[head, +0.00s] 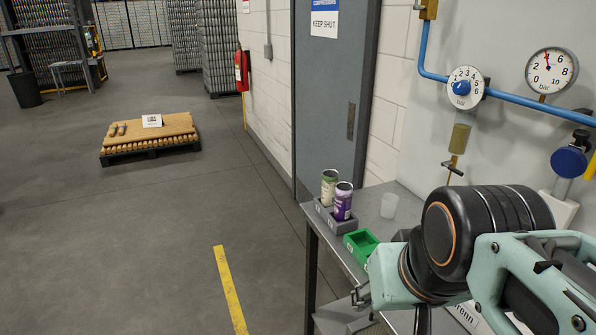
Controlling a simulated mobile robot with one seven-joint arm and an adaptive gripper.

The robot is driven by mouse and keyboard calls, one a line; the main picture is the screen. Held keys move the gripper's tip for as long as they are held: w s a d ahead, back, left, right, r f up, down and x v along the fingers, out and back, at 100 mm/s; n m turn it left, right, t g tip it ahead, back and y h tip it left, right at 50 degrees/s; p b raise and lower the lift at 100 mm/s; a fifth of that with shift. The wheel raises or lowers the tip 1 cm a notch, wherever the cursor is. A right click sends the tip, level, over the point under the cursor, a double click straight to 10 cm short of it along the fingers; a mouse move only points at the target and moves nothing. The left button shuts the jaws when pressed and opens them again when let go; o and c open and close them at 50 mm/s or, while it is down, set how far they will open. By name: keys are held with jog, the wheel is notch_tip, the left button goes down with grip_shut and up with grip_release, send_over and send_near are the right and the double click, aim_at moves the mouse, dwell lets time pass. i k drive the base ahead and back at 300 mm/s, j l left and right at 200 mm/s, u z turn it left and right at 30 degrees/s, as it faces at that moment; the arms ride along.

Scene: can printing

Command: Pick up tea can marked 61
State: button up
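Two cans stand upright in a grey holder (324,217) on the grey metal bench (373,199). The back can (329,188) has a green and cream label. The front can (343,203) has a purple and white label and partly covers the back one. Their numbers are too small to read, so I cannot tell which is marked 61. My arm's teal and black end reaches in from the lower right, to the right of the cans and apart from them. Small metal parts of my gripper (361,296) seem to show at its left tip; the fingers cannot be made out.
A green tray (361,245) sits in front of the holder, and a translucent cup (389,206) stands behind it to the right. A blue pipe with gauges (551,71) runs along the wall. A closed grey door (330,110) is behind the bench. Floor at left is open, with a loaded pallet (150,150).

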aim_at(330, 177)
jog(key=z, duration=0.35)
jog(key=i+j+z, duration=0.15)
jog(key=z, duration=0.25)
jog(key=i+j+z, duration=0.15)
jog(key=z, duration=0.3)
jog(key=i+j+z, duration=0.15)
jog(key=j, duration=0.2)
jog(key=j+z, duration=0.2)
jog(key=j, duration=0.2)
jog(key=i+j, duration=0.1)
jog(key=j, duration=0.25)
jog(key=i+j, duration=0.1)
jog(key=j, duration=0.25)
jog(key=i+z, duration=0.05)
